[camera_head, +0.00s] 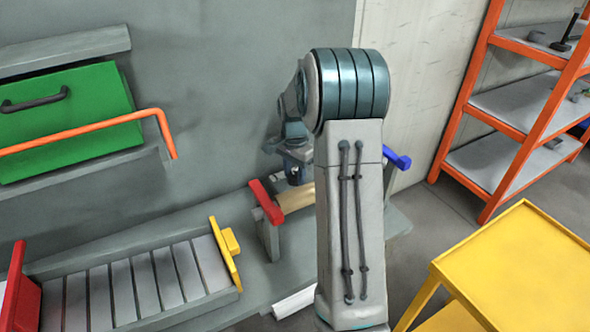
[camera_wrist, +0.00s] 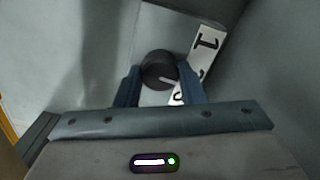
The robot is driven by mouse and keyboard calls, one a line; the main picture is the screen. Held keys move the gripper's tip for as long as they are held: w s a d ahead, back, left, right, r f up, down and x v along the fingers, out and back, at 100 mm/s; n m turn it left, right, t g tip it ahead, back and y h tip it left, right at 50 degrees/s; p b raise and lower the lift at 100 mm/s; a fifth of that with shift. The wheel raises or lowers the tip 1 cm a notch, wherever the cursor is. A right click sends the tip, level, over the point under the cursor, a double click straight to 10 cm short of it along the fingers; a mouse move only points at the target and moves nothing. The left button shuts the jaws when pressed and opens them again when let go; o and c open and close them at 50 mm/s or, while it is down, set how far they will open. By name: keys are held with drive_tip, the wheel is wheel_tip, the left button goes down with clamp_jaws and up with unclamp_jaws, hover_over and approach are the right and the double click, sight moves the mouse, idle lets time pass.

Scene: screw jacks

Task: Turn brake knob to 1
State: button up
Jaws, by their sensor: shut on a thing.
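In the wrist view the brake knob (camera_wrist: 158,66) is a dark round knob on a grey panel. A white pointer line on it points right and slightly down, below the printed 1. A white label strip (camera_wrist: 207,42) beside it carries a clear black 1 at its upper end. Its lower figures are partly hidden by my right finger. My gripper (camera_wrist: 160,76) is shut on the knob, with one blue finger on each side. In the head view my gripper (camera_head: 296,172) is low behind my arm, and the knob is hidden there.
A red-ended beam support (camera_head: 266,202) stands close to my gripper, with a blue end (camera_head: 397,158) to the right. A slatted bed with a yellow end plate (camera_head: 226,254) lies left. A yellow table (camera_head: 515,262) and an orange shelf (camera_head: 523,130) are at right.

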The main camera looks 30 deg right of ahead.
sight(294, 174)
drive_tip(key=n+p, duration=0.1)
drive_tip(key=n, duration=0.3)
drive_tip(key=shift+r+n, duration=0.1)
drive_tip(key=shift+n, duration=0.2)
drive_tip(key=n, duration=0.4)
drive_tip(key=shift+w+n+p, duration=0.1)
drive_tip(key=shift+n+p, duration=0.2)
drive_tip(key=shift+p, duration=0.1)
drive_tip(key=o, duration=1)
wheel_tip(294, 174, up, 14)
drive_tip(key=p, duration=0.1)
